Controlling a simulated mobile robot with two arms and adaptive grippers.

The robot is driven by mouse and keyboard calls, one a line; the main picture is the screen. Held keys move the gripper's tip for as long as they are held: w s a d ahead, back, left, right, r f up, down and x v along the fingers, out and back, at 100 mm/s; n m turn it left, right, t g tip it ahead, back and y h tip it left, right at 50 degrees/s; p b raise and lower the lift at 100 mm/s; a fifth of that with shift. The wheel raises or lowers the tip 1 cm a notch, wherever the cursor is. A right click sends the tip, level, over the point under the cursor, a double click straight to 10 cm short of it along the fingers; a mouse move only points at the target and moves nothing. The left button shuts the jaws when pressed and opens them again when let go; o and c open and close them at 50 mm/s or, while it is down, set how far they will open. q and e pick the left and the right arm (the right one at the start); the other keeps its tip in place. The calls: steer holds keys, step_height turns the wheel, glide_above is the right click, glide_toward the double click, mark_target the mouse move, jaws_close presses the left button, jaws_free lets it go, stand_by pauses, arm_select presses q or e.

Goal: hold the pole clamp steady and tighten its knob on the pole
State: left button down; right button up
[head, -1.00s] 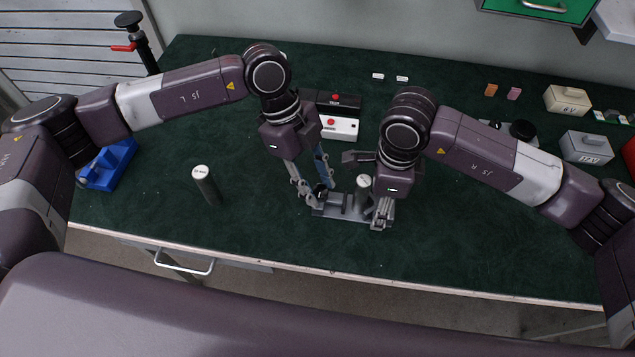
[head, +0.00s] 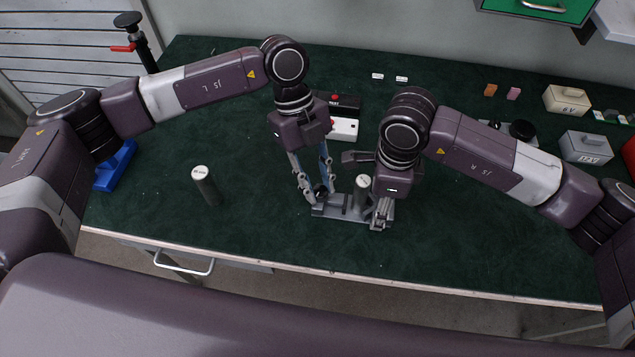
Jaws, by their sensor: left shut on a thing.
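The pole (head: 361,191) stands upright, a short grey cylinder with a pale top, on a grey base plate (head: 345,216). The grey pole clamp (head: 341,202) sits low at the pole's left side, partly hidden. Its small dark knob (head: 320,190) is at the clamp's left end. My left gripper (head: 317,193) points down from above, with its fingers shut on the knob. My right gripper (head: 368,188) is at the pole's right, its fingers spread wide, one behind the pole and one at the front right. I see no finger contact with the clamp.
A second dark cylinder (head: 207,187) with a white top stands left on the green table. A white box (head: 344,129) and a black box (head: 346,104) lie behind my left gripper. A blue holder (head: 115,167) is far left. Grey (head: 586,147) and cream (head: 567,99) boxes stand right. The front centre is clear.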

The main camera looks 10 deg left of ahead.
arm_select(q)
steer(key=m+y, duration=0.1)
steer(key=m, duration=0.1)
steer(key=m+g, duration=0.1)
steer(key=m, duration=0.2)
steer(key=shift+d+m+y, duration=0.2)
steer(key=shift+m+y, duration=0.1)
steer(key=shift+y, duration=0.1)
steer(key=shift+d+m+y, duration=0.1)
steer(key=shift+m+y, duration=0.8)
steer(key=shift+m, duration=1.4)
steer(key=c, duration=1.6)
jaws_free()
steer(key=v, duration=1.2)
steer(key=shift+w, duration=0.2)
